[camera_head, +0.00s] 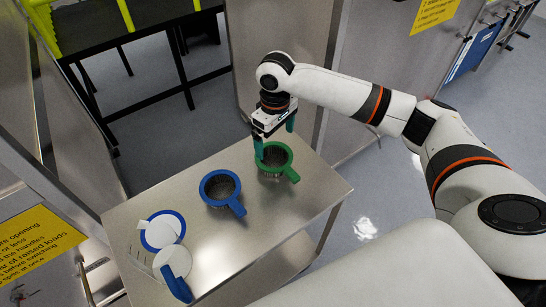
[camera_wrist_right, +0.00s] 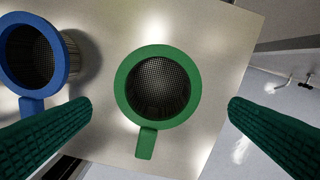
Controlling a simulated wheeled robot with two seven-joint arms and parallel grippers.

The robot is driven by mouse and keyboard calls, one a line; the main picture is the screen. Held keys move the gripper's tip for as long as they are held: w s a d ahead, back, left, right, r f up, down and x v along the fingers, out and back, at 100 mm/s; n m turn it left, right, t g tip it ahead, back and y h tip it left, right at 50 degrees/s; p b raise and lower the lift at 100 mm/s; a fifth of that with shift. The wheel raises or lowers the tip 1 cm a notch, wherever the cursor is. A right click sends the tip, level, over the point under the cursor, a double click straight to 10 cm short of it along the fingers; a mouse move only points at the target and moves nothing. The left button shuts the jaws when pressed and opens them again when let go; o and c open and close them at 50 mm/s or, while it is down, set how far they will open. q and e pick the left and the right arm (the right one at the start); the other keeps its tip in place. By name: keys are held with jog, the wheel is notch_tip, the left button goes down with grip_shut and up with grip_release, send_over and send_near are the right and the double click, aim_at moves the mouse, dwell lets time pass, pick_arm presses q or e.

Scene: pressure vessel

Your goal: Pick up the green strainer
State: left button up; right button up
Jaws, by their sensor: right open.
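The green strainer (camera_head: 291,174) stands upright on the metal table, toward its right back side, its handle pointing to the lower right. In the right wrist view its green rim (camera_wrist_right: 192,78) is centred, with the dark mesh cup inside and the handle (camera_wrist_right: 146,143) pointing down. My right gripper (camera_head: 274,146) is above the strainer, pointing down and open. In the wrist view its two green fingers (camera_wrist_right: 160,110) lie on either side of the strainer, apart from it, with nothing between them touching. My left gripper is not seen.
A blue strainer (camera_head: 204,191) stands just left of the green one and shows in the wrist view (camera_wrist_right: 66,62). The metal table (camera_head: 235,250) is bare in front. A metal panel (camera_head: 275,50) stands behind.

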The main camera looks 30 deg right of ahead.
aim_at(273, 155)
notch_tip(273, 155, down, 2)
jog(key=shift+s+f, duration=0.1)
jog(key=shift+s, duration=0.05)
jog(key=shift+w+f, duration=0.2)
jog(key=shift+f, duration=0.45)
jog(key=f, duration=0.3)
jog(key=shift+a+f+p, duration=0.2)
jog(key=shift+f+p, duration=0.1)
jog(key=shift+p, duration=0.05)
jog(key=shift+w+f, duration=0.1)
jog(key=shift+f, duration=0.35)
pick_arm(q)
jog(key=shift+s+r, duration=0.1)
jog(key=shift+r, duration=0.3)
pick_arm(e)
jog(key=c, duration=0.6)
jog(key=shift+r, duration=0.1)
jog(key=shift+c, duration=0.2)
